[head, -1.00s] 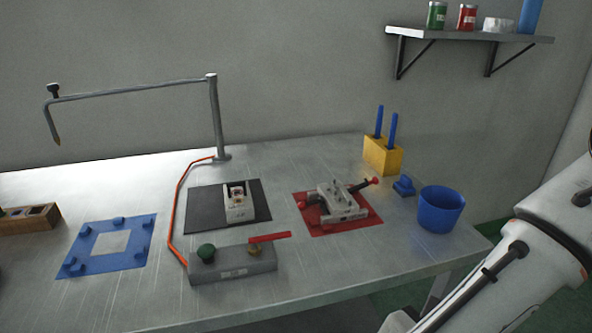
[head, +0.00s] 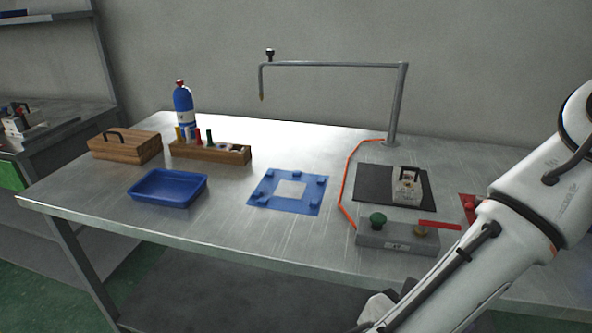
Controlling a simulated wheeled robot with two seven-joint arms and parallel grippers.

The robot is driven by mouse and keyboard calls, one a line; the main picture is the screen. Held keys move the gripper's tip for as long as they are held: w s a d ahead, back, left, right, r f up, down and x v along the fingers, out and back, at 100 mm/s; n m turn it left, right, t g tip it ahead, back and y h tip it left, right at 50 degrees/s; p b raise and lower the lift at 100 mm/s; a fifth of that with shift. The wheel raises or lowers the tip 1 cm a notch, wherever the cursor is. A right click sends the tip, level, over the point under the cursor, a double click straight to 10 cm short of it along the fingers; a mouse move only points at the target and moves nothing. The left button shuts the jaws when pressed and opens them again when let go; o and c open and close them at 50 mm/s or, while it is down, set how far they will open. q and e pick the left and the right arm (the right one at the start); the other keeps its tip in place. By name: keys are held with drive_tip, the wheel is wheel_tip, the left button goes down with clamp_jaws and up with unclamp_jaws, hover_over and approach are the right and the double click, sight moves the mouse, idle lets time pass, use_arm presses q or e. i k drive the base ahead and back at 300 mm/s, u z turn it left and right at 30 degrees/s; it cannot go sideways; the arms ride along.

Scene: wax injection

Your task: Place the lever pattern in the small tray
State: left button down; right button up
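A small blue tray (head: 150,201) sits on the left part of the metal table, and its inside looks empty. I cannot make out the lever pattern for certain. A pale block (head: 407,190) with a dark and reddish part in its top stands on a black mat (head: 372,184), too small to read in detail. My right arm crosses the right side of the head view, and its gripper's fingers do not show. My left gripper is out of view.
A blue mat (head: 262,198) with corner blocks lies right of the tray. Behind are a wooden box (head: 125,148), a wooden rack (head: 210,153) and a blue bottle (head: 184,105). A grey control box (head: 385,238) and a bent-arm stand (head: 398,105) are at right.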

sight(169, 191)
drive_tip(key=u, duration=3.45)
drive_tip(key=k, duration=1.95)
drive_tip(key=z, duration=0.95)
drive_tip(key=i, duration=1.7)
